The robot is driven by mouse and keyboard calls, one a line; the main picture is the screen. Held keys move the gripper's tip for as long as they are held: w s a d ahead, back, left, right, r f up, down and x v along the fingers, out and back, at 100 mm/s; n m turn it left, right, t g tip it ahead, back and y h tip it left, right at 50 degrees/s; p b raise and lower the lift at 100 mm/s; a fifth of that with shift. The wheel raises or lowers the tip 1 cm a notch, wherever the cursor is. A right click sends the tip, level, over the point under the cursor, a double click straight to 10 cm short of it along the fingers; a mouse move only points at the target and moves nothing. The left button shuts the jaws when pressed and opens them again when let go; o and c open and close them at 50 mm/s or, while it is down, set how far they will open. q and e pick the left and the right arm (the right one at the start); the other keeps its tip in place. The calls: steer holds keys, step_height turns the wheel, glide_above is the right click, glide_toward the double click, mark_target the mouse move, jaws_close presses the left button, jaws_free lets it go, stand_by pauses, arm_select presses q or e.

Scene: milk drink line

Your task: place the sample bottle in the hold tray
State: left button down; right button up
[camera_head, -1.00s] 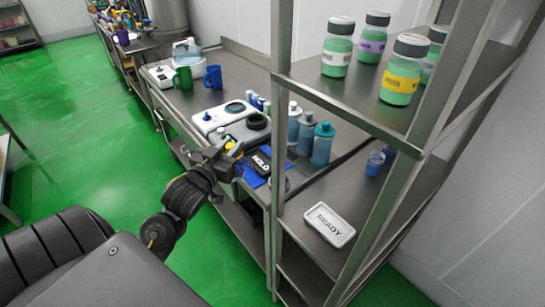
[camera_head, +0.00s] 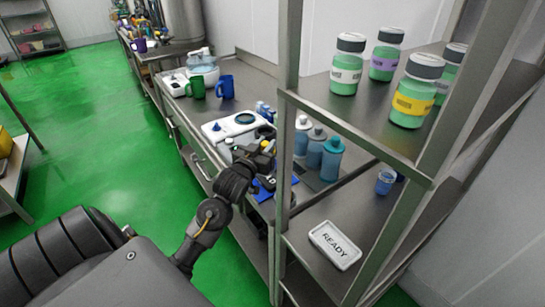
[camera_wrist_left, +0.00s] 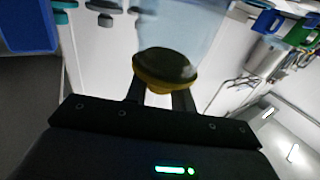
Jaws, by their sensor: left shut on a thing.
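My left gripper (camera_head: 264,152) is over the bench, just left of the near shelf post. In the left wrist view its fingers (camera_wrist_left: 160,92) are shut on the sample bottle (camera_wrist_left: 182,28), which has a pale, clear body and a dark cap with a yellow rim (camera_wrist_left: 150,84). In the head view the gripper mostly hides the bottle. The hold tray is hidden behind my gripper in the head view; part of a blue mat (camera_head: 262,191) shows below it. I cannot tell whether the bottle touches anything. My right gripper is not in view.
A white tray marked READY (camera_head: 345,233) lies on the right shelf. Blue bottles (camera_head: 331,160) stand behind the post (camera_head: 285,120). A white device (camera_head: 226,128), a green mug (camera_head: 196,87) and a blue mug (camera_head: 227,88) stand on the bench. Green jars (camera_head: 418,90) stand on the upper shelf.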

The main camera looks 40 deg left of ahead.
arm_select(q)
steer(key=shift+w+d+f, duration=0.2)
steer(key=shift+w+f, duration=0.65)
steer(key=shift+f, duration=0.2)
steer(key=shift+w+d+f, duration=0.1)
steer(key=shift+w+f, duration=0.2)
steer(key=shift+f, duration=0.05)
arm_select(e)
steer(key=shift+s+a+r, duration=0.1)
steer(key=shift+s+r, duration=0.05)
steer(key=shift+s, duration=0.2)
arm_select(q)
steer(key=shift+w+f, duration=0.15)
steer(key=shift+f, duration=1.6)
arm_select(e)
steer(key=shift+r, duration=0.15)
arm_select(q)
steer(key=shift+f, duration=0.15)
steer(key=c, duration=1.2)
jaws_free()
